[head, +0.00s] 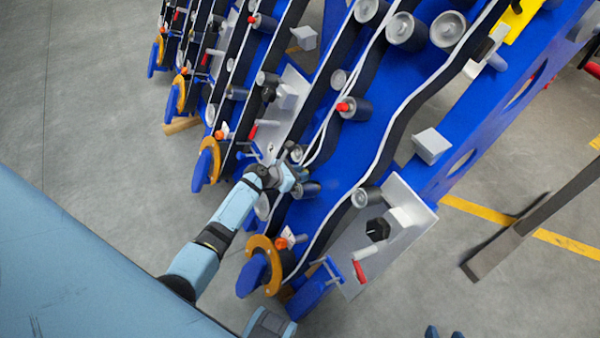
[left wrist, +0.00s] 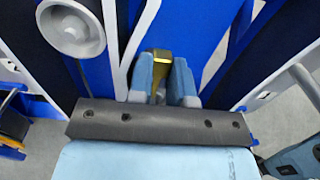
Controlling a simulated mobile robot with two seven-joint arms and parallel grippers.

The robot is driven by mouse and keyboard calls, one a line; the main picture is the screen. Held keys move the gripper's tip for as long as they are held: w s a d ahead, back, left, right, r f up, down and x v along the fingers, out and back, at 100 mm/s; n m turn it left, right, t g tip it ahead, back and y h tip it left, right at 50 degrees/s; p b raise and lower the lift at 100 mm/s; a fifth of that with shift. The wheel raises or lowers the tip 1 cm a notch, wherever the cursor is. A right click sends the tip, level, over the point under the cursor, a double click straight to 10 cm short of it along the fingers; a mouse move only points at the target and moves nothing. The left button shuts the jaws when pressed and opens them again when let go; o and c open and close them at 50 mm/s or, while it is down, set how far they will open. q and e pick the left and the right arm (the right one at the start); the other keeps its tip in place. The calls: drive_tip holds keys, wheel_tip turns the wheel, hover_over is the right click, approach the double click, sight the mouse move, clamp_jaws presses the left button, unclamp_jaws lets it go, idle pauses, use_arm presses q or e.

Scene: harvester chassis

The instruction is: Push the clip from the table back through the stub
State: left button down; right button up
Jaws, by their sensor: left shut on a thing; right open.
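A gold clip (left wrist: 161,62) stands between the two light blue fingers of my left gripper (left wrist: 163,82), which is shut on it. In the head view my left gripper (head: 294,178) is over the blue chassis, close beside a grey cylindrical stub (head: 309,190). The clip is too small or hidden to make out there. I cannot tell whether the clip touches or passes through the stub. In the left wrist view a round grey roller (left wrist: 72,32) lies at upper left, apart from the fingers. My right gripper (head: 444,333) shows only as two separated dark tips at the bottom edge, open.
The blue chassis (head: 455,110) carries black belts, white cables and several rollers. A grey plate (head: 395,235) with a red-tipped lever (head: 359,270) sits at lower right of my left gripper. Orange rings (head: 262,262) line the near side.

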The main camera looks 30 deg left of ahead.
idle(0.5)
use_arm(q)
drive_tip(key=shift+p, duration=0.3)
drive_tip(key=shift+f, duration=0.15)
drive_tip(key=shift+s+a+f+b, duration=0.2)
drive_tip(key=shift+s+f+b, duration=0.2)
drive_tip(key=shift+f, duration=0.3)
drive_tip(key=shift+s+a+f+b, duration=0.3)
drive_tip(key=shift+f+b, duration=0.2)
drive_tip(key=shift+f, duration=0.25)
drive_tip(key=shift+s+a+f+b, duration=0.15)
drive_tip(key=shift+s+f+b, duration=0.3)
drive_tip(key=shift+f, duration=0.25)
drive_tip(key=c, duration=1)
unclamp_jaws()
drive_tip(key=shift+r, duration=0.1)
